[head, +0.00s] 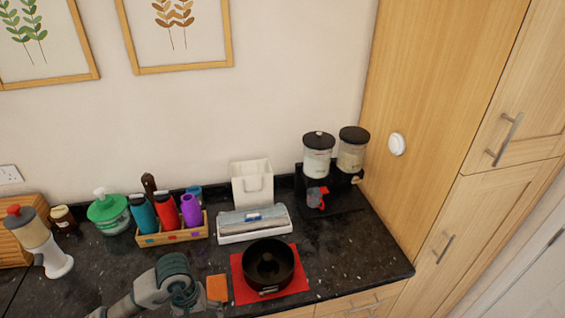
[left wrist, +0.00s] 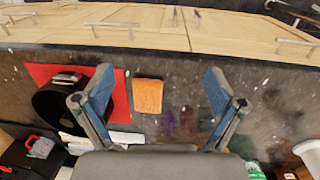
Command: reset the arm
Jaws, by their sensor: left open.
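My left arm comes in at the bottom of the head view, with its wrist and gripper (head: 186,295) low over the front of the black granite counter (head: 340,250). In the left wrist view the two blue-padded fingers of my left gripper (left wrist: 160,88) are spread wide with nothing held. My right gripper is in neither view.
A black pot (head: 268,265) stands on a red mat (head: 240,285) right of the orange block. Behind are a wooden bottle caddy (head: 175,238), a white tray (head: 256,236) and two canisters (head: 318,160). A tall wooden cabinet (head: 430,100) closes off the right.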

